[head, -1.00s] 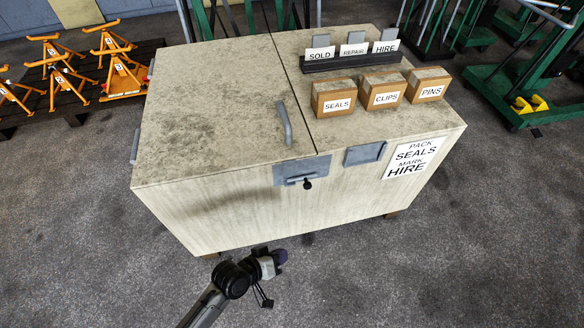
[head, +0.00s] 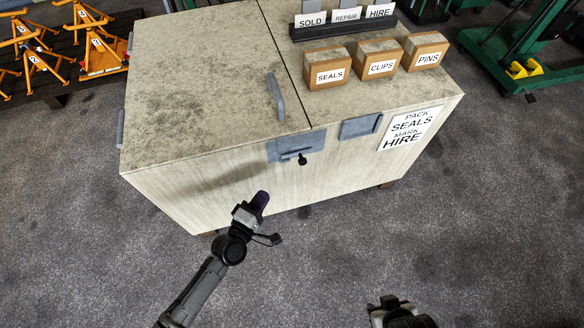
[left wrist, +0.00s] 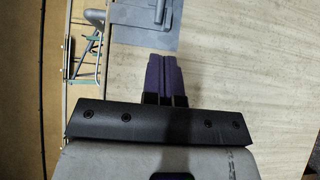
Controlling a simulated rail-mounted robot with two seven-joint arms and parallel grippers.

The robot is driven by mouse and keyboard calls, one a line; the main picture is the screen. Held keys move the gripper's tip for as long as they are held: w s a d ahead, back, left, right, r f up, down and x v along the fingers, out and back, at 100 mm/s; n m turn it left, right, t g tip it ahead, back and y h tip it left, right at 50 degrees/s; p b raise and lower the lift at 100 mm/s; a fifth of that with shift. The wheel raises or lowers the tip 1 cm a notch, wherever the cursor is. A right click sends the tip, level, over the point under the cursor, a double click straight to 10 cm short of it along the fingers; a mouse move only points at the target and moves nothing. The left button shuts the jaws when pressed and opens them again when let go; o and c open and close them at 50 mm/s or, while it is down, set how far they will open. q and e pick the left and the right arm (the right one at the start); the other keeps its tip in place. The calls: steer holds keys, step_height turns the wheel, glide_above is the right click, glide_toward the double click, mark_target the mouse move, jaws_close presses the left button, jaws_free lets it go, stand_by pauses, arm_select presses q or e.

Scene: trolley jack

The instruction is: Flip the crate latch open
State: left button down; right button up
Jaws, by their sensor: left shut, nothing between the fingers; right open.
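The crate (head: 190,110) is a large pale box with a flat lid. The latch (head: 284,152) is a grey plate at the top of its front face, with a small lever ending in a black knob (head: 302,160). My left gripper (head: 263,196) is shut and empty, in front of the crate, below and left of the knob and apart from it. In the left wrist view its purple fingers (left wrist: 166,75) are together, near a grey plate (left wrist: 140,18). My right gripper (head: 388,303) is open at the bottom edge; its fingers are hard to make out.
A grey handle (head: 276,98) stands on the lid. A second grey plate (head: 361,126) and a sign (head: 411,128) are on the front. Boxes marked SEALS (head: 327,74), CLIPS (head: 379,66) and PINS (head: 425,57) stand on top. The floor before the crate is clear.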

arm_select(q)
steer(key=shift+s+f, duration=0.1)
arm_select(e)
steer(key=shift+s, duration=0.15)
arm_select(q)
steer(key=s+d+b+x, duration=0.1)
steer(key=b+x, duration=0.3)
steer(key=x, duration=0.9)
steer(key=shift+s+d, duration=0.25)
steer(key=shift+d, duration=0.45)
arm_select(e)
step_height(320, 180, down, 4)
steer(key=shift+r, duration=0.1)
